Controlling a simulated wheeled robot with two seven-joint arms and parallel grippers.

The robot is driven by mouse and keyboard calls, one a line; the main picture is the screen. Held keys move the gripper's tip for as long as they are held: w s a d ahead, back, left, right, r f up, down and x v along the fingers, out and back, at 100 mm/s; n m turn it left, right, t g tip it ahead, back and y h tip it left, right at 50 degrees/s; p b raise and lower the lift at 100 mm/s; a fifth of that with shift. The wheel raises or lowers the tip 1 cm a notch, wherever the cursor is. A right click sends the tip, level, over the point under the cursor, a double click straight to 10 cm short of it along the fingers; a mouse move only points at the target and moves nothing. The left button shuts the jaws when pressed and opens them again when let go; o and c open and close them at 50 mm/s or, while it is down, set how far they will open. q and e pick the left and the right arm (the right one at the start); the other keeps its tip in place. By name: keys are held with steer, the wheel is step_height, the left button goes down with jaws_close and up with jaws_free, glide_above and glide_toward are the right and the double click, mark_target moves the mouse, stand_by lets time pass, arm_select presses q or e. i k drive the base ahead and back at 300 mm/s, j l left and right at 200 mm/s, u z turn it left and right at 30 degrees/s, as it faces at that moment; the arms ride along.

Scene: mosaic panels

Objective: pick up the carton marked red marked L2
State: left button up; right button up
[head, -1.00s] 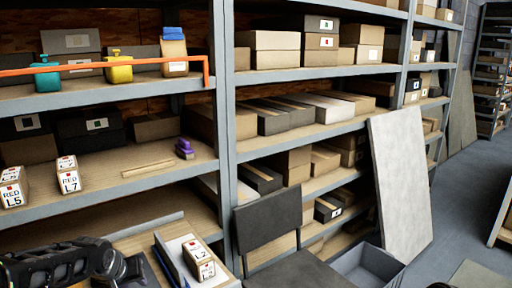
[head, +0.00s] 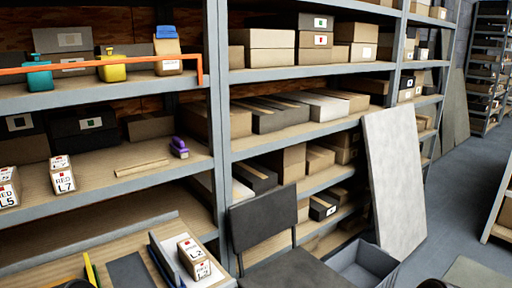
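The carton marked red L2 (head: 187,246) is a small white and brown box with a red mark. It stands at the lower middle left, on a light board or tray beside a blue divider (head: 161,262). No gripper touches it in this view. Neither of my grippers shows; only small dark bits are at the bottom edge, too cut off to tell. Other red cartons, L7 (head: 62,182) and L5 (head: 7,196), stand on the shelf above at the far left.
A dark chair (head: 264,225) stands right of the carton, with a grey bin (head: 362,263) and a leaning pale panel (head: 396,180) further right. A purple object (head: 179,147) is on the shelf (head: 110,190). Yellow and dark strips (head: 91,270) lie lower left.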

mark_target(194, 258)
steer(key=i+l, duration=0.2)
steer(key=i+l+u, duration=0.1)
steer(key=l, duration=0.35)
steer(key=i+l, duration=0.2)
steer(key=i+l+u, duration=0.1)
steer(key=l, duration=0.35)
steer(key=i+l, duration=0.25)
steer(key=i+l+u, duration=0.1)
steer(key=l, duration=0.3)
